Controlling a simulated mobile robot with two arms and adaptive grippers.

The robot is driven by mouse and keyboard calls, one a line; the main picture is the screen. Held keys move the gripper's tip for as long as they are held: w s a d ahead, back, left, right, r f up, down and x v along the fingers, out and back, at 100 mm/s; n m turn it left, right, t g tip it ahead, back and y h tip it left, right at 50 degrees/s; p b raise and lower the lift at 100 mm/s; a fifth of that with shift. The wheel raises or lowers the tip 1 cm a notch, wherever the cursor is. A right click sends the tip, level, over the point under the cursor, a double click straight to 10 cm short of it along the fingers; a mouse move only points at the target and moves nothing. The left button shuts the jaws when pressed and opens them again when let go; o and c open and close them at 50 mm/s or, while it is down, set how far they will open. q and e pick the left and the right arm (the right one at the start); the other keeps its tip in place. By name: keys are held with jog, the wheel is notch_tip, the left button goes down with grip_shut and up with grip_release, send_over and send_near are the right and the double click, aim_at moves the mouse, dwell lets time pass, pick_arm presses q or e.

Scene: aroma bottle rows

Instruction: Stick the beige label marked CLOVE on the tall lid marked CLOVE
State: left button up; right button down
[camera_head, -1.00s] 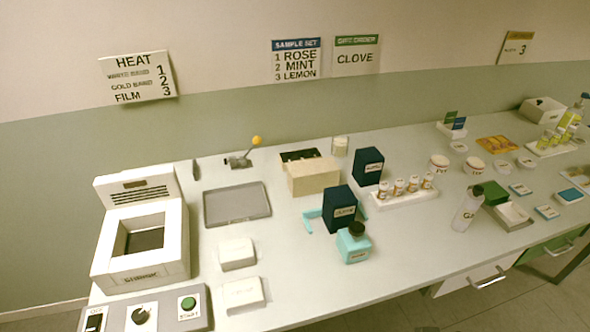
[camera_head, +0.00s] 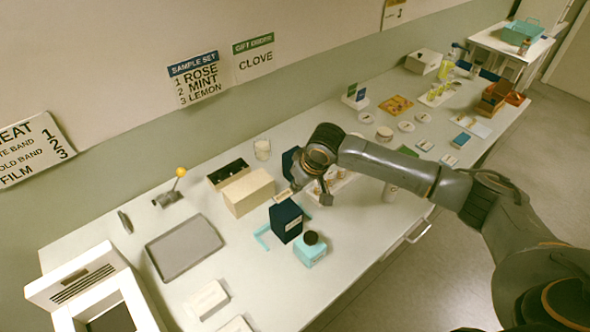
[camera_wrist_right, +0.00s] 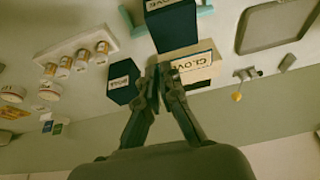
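My right gripper (camera_head: 300,190) hangs over the dark blue lids. In the right wrist view its fingers (camera_wrist_right: 161,72) are close together at one edge of a beige label (camera_wrist_right: 190,66) marked CLOVE. The label (camera_head: 283,196) shows in the head view at the fingertips, just above the front tall dark blue lid (camera_head: 286,221). That lid (camera_wrist_right: 171,27) stands upright, and its label reads CLOVE in the right wrist view. A second dark blue lid (camera_wrist_right: 123,80) with a white label stands beside it. It is mostly hidden by the gripper in the head view. My left gripper is not in view.
A teal bottle with a black cap (camera_head: 311,248) stands close in front of the lid, and a teal holder (camera_head: 262,238) beside it. A beige box (camera_head: 248,191) is at the left. A rack of small bottles (camera_wrist_right: 85,57) stands nearby. A grey tray (camera_head: 184,247) lies further left.

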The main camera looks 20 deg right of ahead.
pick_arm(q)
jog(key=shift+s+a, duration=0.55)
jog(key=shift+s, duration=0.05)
pick_arm(e)
jog(key=shift+r, duration=0.25)
jog(key=shift+d, duration=0.1)
jog(key=shift+f, duration=0.25)
jog(key=shift+f+b, duration=0.35)
jog(key=shift+f, duration=0.25)
notch_tip(320, 180, down, 3)
jog(key=shift+f+b, duration=0.15)
jog(key=shift+b, duration=0.4)
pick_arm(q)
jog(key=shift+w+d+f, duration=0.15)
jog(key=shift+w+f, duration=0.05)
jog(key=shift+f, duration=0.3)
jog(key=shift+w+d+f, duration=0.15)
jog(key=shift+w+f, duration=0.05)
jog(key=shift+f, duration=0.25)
pick_arm(e)
jog(key=shift+f, duration=0.7)
